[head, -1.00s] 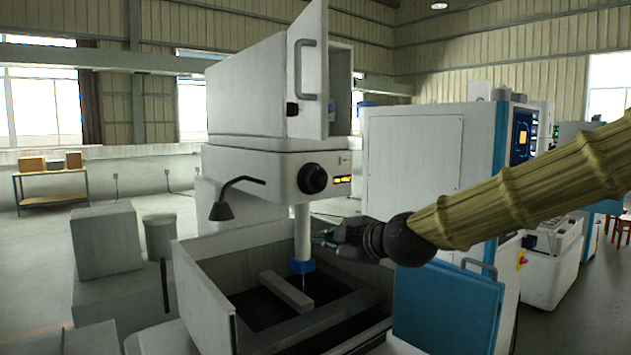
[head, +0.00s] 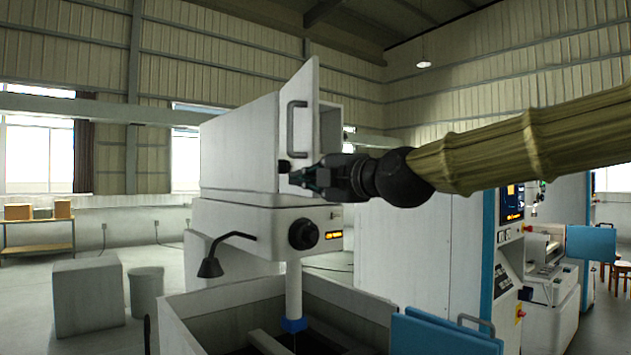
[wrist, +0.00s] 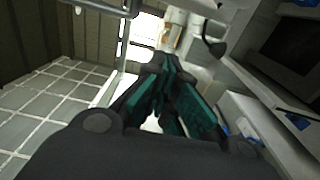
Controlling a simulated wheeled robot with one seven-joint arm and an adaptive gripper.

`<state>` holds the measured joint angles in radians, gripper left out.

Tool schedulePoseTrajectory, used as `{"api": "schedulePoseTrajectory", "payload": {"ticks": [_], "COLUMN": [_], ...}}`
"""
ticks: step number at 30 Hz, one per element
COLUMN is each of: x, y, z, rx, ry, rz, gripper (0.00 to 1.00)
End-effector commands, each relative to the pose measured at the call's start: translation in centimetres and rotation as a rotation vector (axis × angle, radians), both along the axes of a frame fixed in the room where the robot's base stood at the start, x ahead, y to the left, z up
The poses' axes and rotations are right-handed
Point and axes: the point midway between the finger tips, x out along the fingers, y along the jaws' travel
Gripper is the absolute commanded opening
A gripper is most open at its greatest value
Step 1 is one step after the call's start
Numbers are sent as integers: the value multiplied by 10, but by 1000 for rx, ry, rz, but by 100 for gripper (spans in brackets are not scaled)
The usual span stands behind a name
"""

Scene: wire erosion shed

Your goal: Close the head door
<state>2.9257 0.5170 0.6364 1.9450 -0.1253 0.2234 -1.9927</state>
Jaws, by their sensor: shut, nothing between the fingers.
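The head door (head: 305,95) is a pale grey panel with a grey bar handle (head: 291,130). It stands open, swung out from the front of the machine's head box (head: 240,150), and the box's open side shows to its right. My gripper (head: 292,179) is in front of the door's lower part in the head view, below the handle. It points left and is shut and empty. I cannot tell whether it touches the door. In the wrist view the teal-padded fingers (wrist: 165,75) are together, with nothing seen between them.
Below the head box are a black dial (head: 303,234) and a black lamp on a bent arm (head: 210,267). An open tank (head: 200,315) lies below, with a blue door (head: 445,335) at its right. A tall white cabinet (head: 420,250) stands right of the head.

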Motion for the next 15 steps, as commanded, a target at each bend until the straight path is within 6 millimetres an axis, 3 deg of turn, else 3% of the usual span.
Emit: {"api": "schedulePoseTrajectory", "payload": {"ticks": [15], "x": [47], "y": [35], "z": [4], "rx": [2], "ry": [3], "rz": [0], "gripper": [0]}}
